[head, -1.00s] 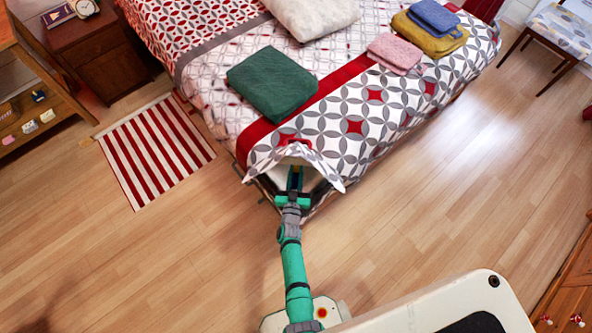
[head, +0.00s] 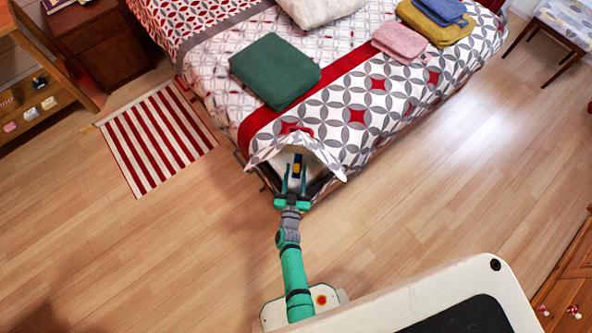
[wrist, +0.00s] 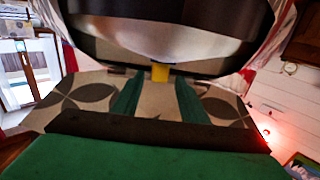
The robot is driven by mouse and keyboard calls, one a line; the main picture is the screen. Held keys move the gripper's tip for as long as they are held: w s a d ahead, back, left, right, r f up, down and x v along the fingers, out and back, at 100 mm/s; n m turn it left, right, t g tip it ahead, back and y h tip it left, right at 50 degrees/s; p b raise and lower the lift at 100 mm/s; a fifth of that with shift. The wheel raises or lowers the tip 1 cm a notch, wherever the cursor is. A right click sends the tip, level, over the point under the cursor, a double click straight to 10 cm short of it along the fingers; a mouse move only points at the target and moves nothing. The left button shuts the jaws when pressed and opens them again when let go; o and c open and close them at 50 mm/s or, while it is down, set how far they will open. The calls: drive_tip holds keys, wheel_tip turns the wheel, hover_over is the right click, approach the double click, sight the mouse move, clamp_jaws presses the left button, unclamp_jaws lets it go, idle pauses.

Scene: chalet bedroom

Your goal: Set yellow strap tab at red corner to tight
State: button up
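The yellow strap tab (head: 297,168) sits on a dark blue strap at the bed's near corner, under the raised flap of the patterned bedspread (head: 325,160). A red band (head: 262,121) of the bedspread runs to this corner. My gripper (head: 294,180) is open, with its two green fingers pointing at the tab from below. In the wrist view, the tab (wrist: 160,72) shows small and yellow between and just beyond the fingertips (wrist: 159,80), with a gap on either side. The rest of the strap is hard to make out there.
A green folded blanket (head: 275,71) lies on the bed, with a pink folded cloth (head: 398,40) farther right. A red and white striped rug (head: 158,138) lies left of the bed. The wooden floor right of the bed (head: 450,170) is clear.

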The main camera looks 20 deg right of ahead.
drive_tip(key=shift+w, duration=0.1)
drive_tip(key=shift+s, duration=0.25)
drive_tip(key=v, duration=1)
drive_tip(key=shift+a, duration=0.2)
drive_tip(key=shift+s, duration=0.2)
drive_tip(key=s+a+r+n+y, duration=0.1)
drive_tip(key=s+a+r+y, duration=0.1)
drive_tip(key=s+r, duration=0.5)
drive_tip(key=s+a+r+n+y, duration=0.2)
drive_tip(key=s+r, duration=0.5)
drive_tip(key=r, duration=0.5)
drive_tip(key=s+a+r+n+g+y, duration=0.1)
drive_tip(key=s+a+r+n+y, duration=0.1)
drive_tip(key=s+a+r, duration=0.4)
wheel_tip(320, 180, up, 4)
drive_tip(key=shift+s+r+y, duration=0.1)
drive_tip(key=shift+s+y, duration=0.35)
drive_tip(key=shift+y, duration=0.35)
drive_tip(key=shift+c, duration=0.3)
